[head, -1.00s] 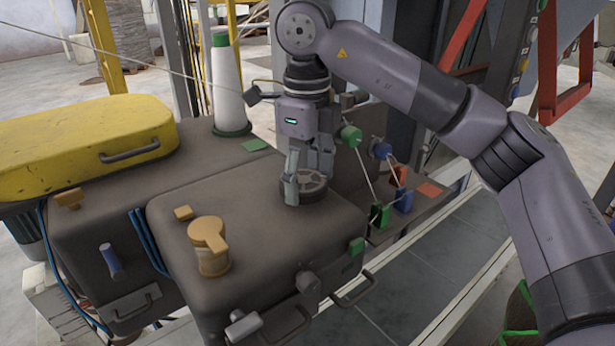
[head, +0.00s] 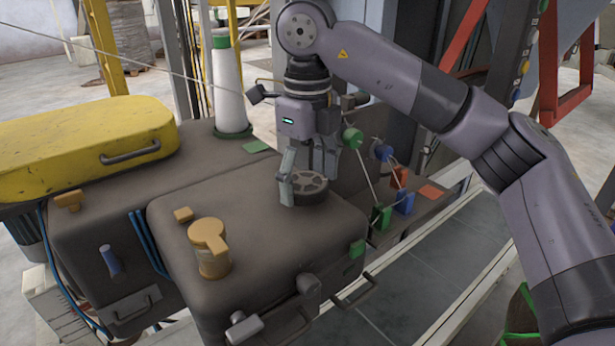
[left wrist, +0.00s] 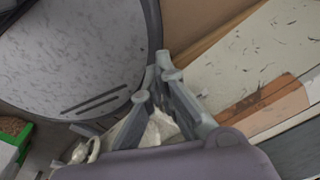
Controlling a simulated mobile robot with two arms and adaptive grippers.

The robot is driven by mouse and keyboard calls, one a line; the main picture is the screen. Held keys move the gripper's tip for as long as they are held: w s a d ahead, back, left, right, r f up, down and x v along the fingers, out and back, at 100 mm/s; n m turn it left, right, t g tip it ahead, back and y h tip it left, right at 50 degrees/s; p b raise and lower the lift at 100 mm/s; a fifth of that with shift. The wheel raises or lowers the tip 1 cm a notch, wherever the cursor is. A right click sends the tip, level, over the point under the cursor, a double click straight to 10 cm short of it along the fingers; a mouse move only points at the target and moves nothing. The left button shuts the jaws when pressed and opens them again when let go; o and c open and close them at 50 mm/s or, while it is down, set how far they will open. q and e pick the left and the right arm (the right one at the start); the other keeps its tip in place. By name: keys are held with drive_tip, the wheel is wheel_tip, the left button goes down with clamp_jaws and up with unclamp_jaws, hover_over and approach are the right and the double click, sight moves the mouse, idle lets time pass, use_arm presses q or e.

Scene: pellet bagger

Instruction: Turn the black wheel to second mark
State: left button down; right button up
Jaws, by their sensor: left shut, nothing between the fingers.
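The black wheel (head: 311,185) is a dark spoked disc lying on top of the brown-grey machine housing, near its back right corner. My right gripper (head: 307,178) points down over it from above. Its fingers are spread, one at the wheel's left edge and the others at the back right. I cannot tell whether they touch the rim. I cannot make out any marks around the wheel. My left gripper (left wrist: 157,82) shows only in the left wrist view, shut and empty, near a round speckled grey surface (left wrist: 75,55).
A tan knob (head: 209,245) stands on the same housing, left of the wheel. A yellow cover (head: 85,145) lies at the left. A white cone (head: 227,90) rises behind. Green and blue knobs with cords and coloured blocks (head: 403,201) sit just right of the wheel.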

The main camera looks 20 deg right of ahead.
sight(308, 183)
drive_tip(key=shift+o, duration=1.1)
wheel_tip(308, 183, up, 12)
